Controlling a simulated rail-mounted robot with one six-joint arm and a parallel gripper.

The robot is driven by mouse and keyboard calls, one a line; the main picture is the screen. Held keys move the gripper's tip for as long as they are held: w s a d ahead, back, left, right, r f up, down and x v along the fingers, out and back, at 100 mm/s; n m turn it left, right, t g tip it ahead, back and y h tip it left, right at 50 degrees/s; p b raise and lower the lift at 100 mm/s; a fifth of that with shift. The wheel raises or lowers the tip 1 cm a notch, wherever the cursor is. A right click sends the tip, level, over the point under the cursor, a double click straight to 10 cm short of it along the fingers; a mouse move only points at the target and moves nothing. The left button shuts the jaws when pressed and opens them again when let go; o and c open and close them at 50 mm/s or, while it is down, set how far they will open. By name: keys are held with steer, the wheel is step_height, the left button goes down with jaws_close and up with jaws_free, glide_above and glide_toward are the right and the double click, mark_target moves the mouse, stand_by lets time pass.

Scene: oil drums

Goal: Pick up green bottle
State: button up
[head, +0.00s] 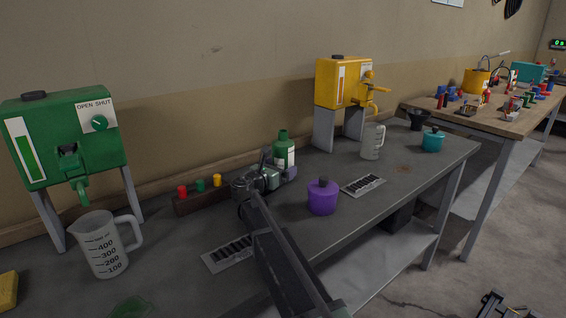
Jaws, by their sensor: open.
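The green bottle (284,147) stands upright on the grey workbench (400,178), near the wall. It has a green cap and a pale label. My gripper (280,172) is open and lies in front of the bottle's lower part, covering its base. I cannot tell whether the fingers touch the bottle or are around it.
A small rack with red, green and yellow caps (200,186) is left of my gripper. A purple container (322,197) stands to the right. A green dispenser (70,140) and measuring jug (102,245) are at left; a yellow dispenser (337,84) and another jug (372,141) are behind right.

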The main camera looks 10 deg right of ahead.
steer(key=shift+x, duration=1.05)
steer(key=shift+a, duration=0.1)
steer(key=c, duration=1.1)
steer(key=shift+o, duration=0.2)
steer(key=shift+r, duration=0.2)
step_height(320, 180, up, 20)
steer(key=p, duration=2)
